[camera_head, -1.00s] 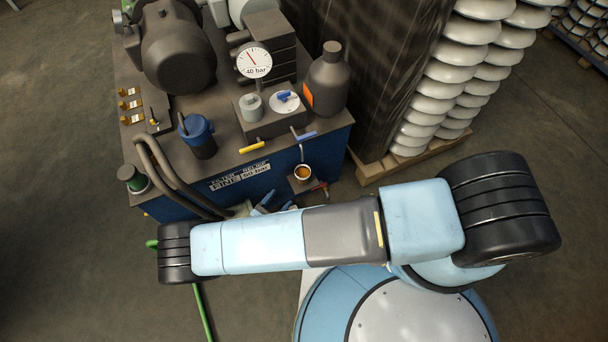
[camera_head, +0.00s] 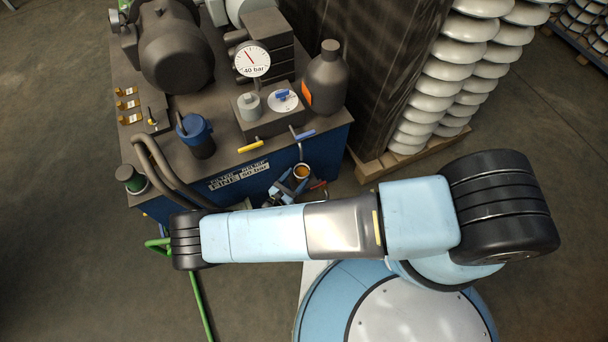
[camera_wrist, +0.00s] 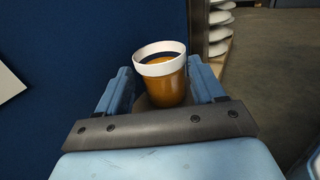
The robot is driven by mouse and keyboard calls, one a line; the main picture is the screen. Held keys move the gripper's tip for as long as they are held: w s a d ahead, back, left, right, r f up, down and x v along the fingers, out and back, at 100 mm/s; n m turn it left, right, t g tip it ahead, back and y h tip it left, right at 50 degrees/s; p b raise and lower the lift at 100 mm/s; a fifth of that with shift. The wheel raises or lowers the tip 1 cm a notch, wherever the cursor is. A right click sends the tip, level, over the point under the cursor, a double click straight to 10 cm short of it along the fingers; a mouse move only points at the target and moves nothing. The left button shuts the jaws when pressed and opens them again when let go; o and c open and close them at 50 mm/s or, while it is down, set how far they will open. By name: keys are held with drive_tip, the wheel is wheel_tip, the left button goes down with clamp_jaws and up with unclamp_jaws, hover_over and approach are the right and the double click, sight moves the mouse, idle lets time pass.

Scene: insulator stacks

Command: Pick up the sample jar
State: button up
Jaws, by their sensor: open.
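The sample jar (camera_wrist: 164,82) is a small amber jar with a white rim. In the wrist view it stands upright between the two blue fingers of my gripper (camera_wrist: 165,88), with a visible gap on at least the right side. My gripper is open around it. In the head view the jar (camera_head: 301,172) is by the front of the blue unit, below a bent spout, and my gripper (camera_head: 289,186) is just in front of it. The jar's lower part is hidden in the head view.
The blue hydraulic unit (camera_head: 240,185) stands right behind, with a yellow lever (camera_head: 250,146), a blue lever (camera_head: 305,135) and a dark bottle (camera_head: 325,80) on top. Insulator stacks (camera_head: 440,90) on a pallet stand to the right. A green hose (camera_head: 200,305) lies on the floor at left.

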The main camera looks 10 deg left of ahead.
sight(298, 182)
drive_tip(key=shift+x, duration=1.1)
drive_tip(key=shift+c, duration=0.2)
drive_tip(key=c, duration=0.8)
drive_tip(key=shift+r, duration=0.3)
drive_tip(key=r, duration=0.3)
drive_tip(key=shift+s+r, duration=0.2)
drive_tip(key=shift+s, duration=0.15)
drive_tip(key=s+d+r, duration=0.2)
drive_tip(key=s+r, duration=0.3)
drive_tip(key=s, duration=0.5)
drive_tip(key=s+d+r, duration=0.2)
drive_tip(key=s+r, duration=0.3)
drive_tip(key=s, duration=0.6)
drive_tip(key=shift+d, duration=0.25)
